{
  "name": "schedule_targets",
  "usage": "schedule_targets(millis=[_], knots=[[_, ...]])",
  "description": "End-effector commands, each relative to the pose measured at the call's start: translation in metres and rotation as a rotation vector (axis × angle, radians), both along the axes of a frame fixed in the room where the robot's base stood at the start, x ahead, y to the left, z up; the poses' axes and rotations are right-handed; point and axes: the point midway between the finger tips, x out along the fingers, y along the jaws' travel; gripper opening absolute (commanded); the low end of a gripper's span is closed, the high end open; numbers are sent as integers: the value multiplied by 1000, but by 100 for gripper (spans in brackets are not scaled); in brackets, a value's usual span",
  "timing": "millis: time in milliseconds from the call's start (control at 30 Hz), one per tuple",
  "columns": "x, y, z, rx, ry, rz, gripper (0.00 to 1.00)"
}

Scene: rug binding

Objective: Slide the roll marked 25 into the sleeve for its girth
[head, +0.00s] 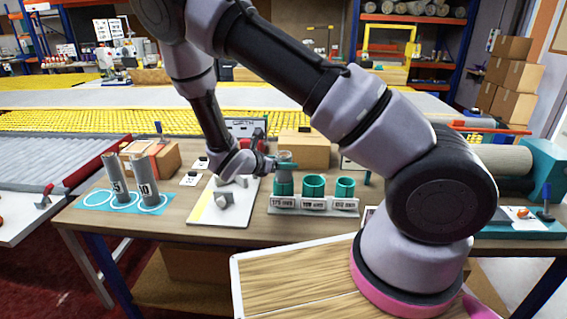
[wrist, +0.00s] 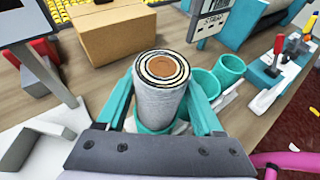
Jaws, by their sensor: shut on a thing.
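My gripper (head: 277,163) is shut on a grey carpet roll; in the wrist view the fingers (wrist: 160,100) close on both sides of it. The held roll (wrist: 160,95) is upright, with a spiral end and brown core facing up; its mark is not visible. It stands over the leftmost teal sleeve (head: 284,187), whose rim shows around its lower part in the wrist view (wrist: 184,128). How deep it sits is hidden. The middle sleeve (head: 313,186) and right sleeve (head: 345,188) look empty. Their mm labels are too small to read surely.
Two grey rolls stand on a blue mat (head: 83,204) with white rings: the left roll (head: 114,172) shows a 5, the right roll (head: 143,170) seems to read 40. A white board (head: 207,212) with grey pieces and a cardboard box (head: 303,150) are close by.

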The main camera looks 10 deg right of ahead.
Motion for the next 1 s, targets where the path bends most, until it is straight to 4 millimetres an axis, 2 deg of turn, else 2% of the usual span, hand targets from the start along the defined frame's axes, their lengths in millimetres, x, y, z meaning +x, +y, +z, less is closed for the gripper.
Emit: schedule_targets(millis=[167, 200, 233, 267, 633, 767, 1000], knots=[[0, 0, -3, -1, 0, 0, 0], [0, 0, -3, 0, 0, 0, 80], [0, 0, -2, 0, 0, 0, 91], [0, 0, -2, 0, 0, 0, 98], [0, 0, 1, 1, -1, 0, 98], [-8, 14, 7, 1, -2, 3, 98], [-36, 54, 27, 4, -2, 3, 98]])
